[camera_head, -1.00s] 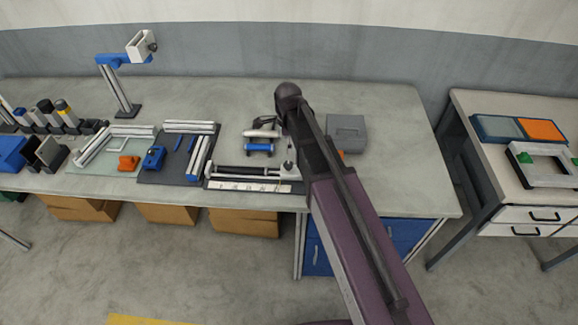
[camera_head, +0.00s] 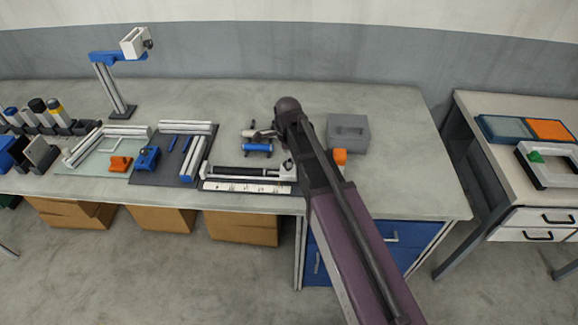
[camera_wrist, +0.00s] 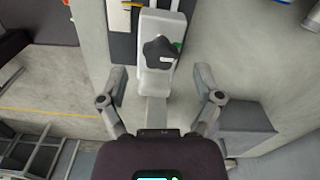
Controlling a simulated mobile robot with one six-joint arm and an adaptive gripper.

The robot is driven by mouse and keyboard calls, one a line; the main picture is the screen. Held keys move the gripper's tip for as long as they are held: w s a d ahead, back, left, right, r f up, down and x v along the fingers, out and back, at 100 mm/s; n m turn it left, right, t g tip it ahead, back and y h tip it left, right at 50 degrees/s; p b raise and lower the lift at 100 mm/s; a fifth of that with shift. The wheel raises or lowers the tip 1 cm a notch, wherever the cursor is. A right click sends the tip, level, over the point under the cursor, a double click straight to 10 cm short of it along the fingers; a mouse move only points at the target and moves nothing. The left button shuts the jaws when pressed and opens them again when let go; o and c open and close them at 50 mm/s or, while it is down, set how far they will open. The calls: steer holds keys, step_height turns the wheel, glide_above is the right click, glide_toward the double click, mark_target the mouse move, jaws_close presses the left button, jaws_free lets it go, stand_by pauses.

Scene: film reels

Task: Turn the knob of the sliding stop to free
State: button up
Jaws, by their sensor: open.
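The knob (camera_wrist: 160,52) of the sliding stop is black and lobed in the wrist view. It sits on a white block (camera_wrist: 157,82), with a small green mark showing at its right side. My gripper (camera_wrist: 161,78) is open, its two fingers spread left and right of the block. The knob shows between and slightly beyond the fingertips, with nothing held. In the head view the sliding stop's white block (camera_head: 288,167) stands at the right end of a rail with a black bar (camera_head: 240,171).
A white scale strip (camera_head: 245,187) lies along the bench's front edge. A blue roller (camera_head: 257,148) stands behind the rail. The bench's right end is clear.

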steer(key=shift+f+b, duration=0.9)
steer(key=shift+f, duration=0.3)
